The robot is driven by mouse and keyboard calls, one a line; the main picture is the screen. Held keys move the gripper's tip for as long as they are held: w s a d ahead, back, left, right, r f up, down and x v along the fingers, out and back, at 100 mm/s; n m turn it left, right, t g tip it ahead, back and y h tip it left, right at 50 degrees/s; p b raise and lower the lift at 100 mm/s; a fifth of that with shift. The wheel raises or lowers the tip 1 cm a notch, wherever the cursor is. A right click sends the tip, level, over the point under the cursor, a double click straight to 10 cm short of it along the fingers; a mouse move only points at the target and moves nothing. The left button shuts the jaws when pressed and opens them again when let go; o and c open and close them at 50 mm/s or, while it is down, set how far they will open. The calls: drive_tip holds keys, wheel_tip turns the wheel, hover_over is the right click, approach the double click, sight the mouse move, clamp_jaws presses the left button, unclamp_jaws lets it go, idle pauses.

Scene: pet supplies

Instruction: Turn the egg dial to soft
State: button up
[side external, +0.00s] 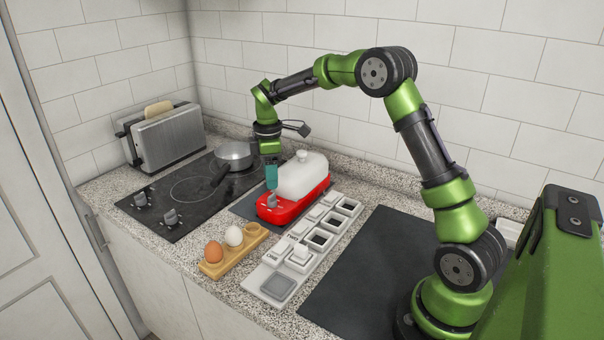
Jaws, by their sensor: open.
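The red egg cooker (296,208) with a white lid (302,175) sits on a dark mat in the middle of the counter. Its grey dial (272,201) is on the front left end of the red base. My gripper (271,185) has teal fingers and points down just above the dial. It is open and nothing shows between its fingers. I cannot tell whether the fingertips touch the dial. The dial's markings are too small to read.
A saucepan (235,155) stands on the black cooktop (180,202) to the left. A wooden egg holder (219,264) with a brown and a white egg is in front. A white compartment tray (268,269) lies close on the right. A toaster (165,138) is at the back left.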

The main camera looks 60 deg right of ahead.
sight(272, 195)
wheel_tip(272, 195, down, 7)
idle(0.3)
clamp_jaws()
idle(0.3)
